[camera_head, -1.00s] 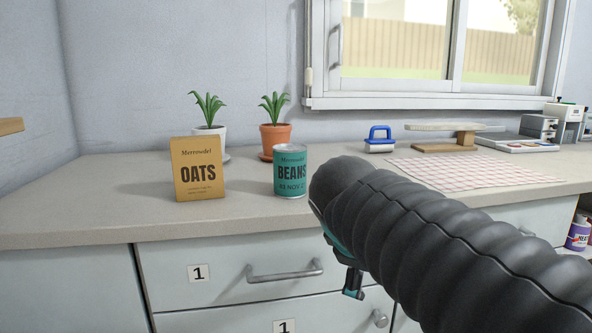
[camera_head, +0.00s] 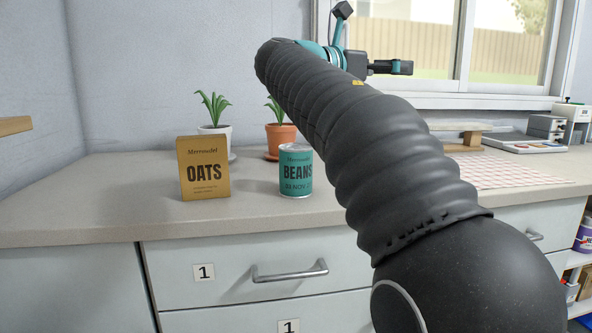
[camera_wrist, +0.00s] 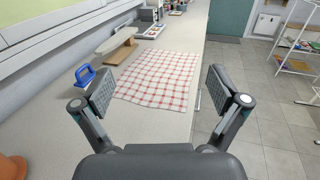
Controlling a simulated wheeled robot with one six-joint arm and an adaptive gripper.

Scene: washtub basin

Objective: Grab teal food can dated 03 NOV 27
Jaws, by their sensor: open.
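The teal can (camera_head: 296,172) labelled BEANS stands upright on the counter in the head view. My gripper (camera_head: 375,38) is raised in front of the window, above and to the right of the can in the picture, with fingers spread. In the wrist view my gripper (camera_wrist: 166,88) is open and empty, facing along the counter. The can does not show in the wrist view.
A yellow OATS box (camera_head: 204,168) stands left of the can. Two potted plants, one in a white pot (camera_head: 215,138) and one in an orange pot (camera_head: 281,139), stand behind.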

